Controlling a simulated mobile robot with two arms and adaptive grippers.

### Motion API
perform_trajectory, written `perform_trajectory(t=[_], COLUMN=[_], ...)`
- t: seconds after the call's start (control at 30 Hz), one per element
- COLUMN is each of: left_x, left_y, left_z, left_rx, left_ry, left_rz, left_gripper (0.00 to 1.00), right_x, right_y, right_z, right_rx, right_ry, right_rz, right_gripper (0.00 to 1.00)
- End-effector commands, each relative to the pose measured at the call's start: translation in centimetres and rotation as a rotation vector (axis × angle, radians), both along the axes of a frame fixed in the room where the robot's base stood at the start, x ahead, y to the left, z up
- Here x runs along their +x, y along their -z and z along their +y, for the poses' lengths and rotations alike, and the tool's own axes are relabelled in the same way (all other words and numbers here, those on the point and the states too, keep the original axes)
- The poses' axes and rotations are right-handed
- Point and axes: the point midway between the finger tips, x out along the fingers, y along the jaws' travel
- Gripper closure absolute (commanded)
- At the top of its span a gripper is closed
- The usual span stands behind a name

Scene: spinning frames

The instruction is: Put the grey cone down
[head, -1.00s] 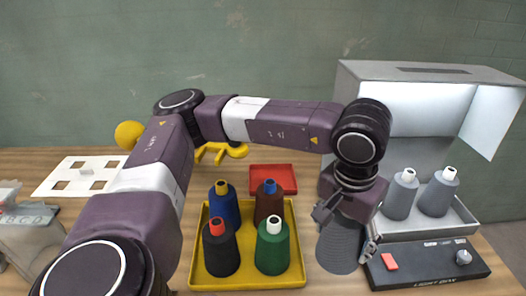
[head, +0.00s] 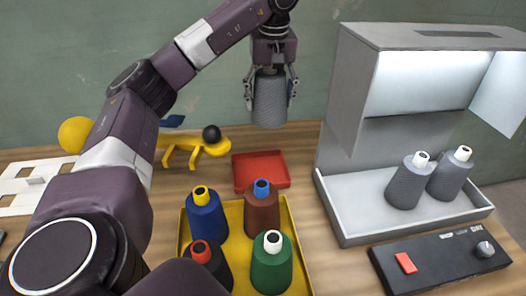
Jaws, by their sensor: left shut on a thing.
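The grey cone (head: 269,100) is in my left gripper (head: 270,88), whose fingers are shut on its two sides. It hangs upright in the air, and in the picture it lies above the small red tray (head: 262,187). Its top is hidden by the gripper. My right gripper is not in the head view.
Two other grey cones (head: 409,183) stand in the light box tray (head: 347,232) at right. A yellow tray (head: 302,277) holds blue, brown, black and green cones. A black control panel (head: 440,262) lies in front of the light box.

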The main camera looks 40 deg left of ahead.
Motion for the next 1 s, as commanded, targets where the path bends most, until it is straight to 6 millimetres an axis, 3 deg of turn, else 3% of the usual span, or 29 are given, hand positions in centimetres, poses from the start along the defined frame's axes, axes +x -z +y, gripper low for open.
perform_trajectory(t=[0.23, 0.5, 1.0], left_x=[-0.2, -0.1, -0.1], left_y=[5.9, 12.3, 18.2], left_z=[0.1, 0.0, 0.0], left_rx=[0.002, 0.001, 0.001], left_ry=[-0.001, 0.0, 0.0], left_rz=[0.004, 0.002, 0.0], left_gripper=[0.79, 0.79, 0.79], right_x=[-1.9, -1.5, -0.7], right_y=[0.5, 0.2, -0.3], right_z=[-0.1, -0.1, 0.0], right_rx=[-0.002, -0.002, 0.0], right_ry=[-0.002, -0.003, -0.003], right_rz=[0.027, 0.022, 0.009], right_gripper=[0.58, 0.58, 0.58])
